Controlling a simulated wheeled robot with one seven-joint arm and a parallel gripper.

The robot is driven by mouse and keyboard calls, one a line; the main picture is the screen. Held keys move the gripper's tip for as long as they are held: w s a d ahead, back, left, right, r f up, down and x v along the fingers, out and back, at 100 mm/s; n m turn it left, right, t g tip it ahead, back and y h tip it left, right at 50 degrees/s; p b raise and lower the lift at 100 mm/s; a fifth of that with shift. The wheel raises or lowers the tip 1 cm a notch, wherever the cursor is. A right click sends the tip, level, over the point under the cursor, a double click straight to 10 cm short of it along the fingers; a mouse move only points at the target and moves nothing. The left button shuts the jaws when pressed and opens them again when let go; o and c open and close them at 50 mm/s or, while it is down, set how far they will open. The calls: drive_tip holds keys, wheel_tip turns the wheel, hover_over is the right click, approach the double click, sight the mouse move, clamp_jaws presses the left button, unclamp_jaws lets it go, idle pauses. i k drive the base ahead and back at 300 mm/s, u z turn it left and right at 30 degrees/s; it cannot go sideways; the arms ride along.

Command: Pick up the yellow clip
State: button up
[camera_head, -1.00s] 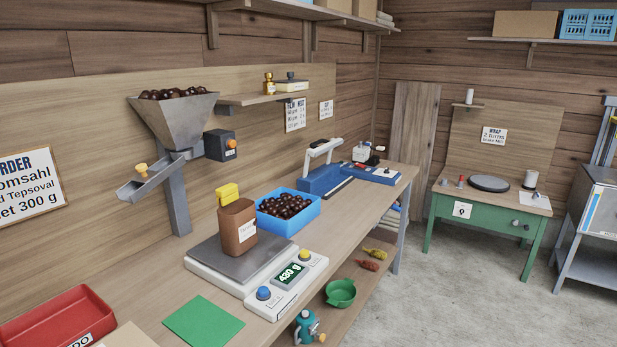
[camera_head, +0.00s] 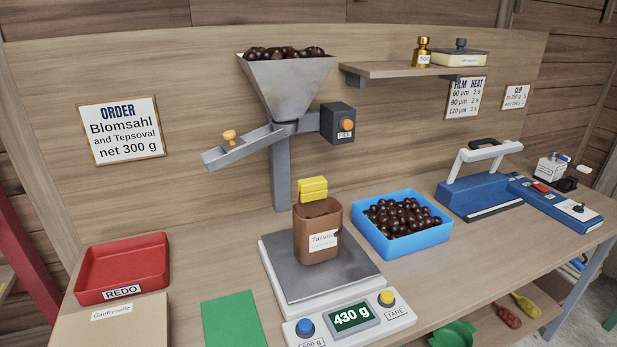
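The yellow clip (camera_head: 313,186) is a small block-shaped piece at the top of a brown bag (camera_head: 315,246) labelled "Tarvile" or similar. It sits at the bag's upper rim; I cannot tell how firmly it grips the bag. The bag stands upright on the metal plate of the scale (camera_head: 289,283), whose display reads 430 g. My gripper is not in view.
A blue crate of chestnuts (camera_head: 395,256) stands right of the scale. A hopper (camera_head: 288,88) with a chute rises behind the bag. A red REDO tray (camera_head: 122,270) and green sheet (camera_head: 232,319) lie left. A blue sealer (camera_head: 478,196) stands farther right.

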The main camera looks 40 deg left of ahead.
sight(311, 189)
drive_tip(key=u, duration=0.85)
drive_tip(key=i, duration=0.85)
drive_tip(key=u, duration=0.7)
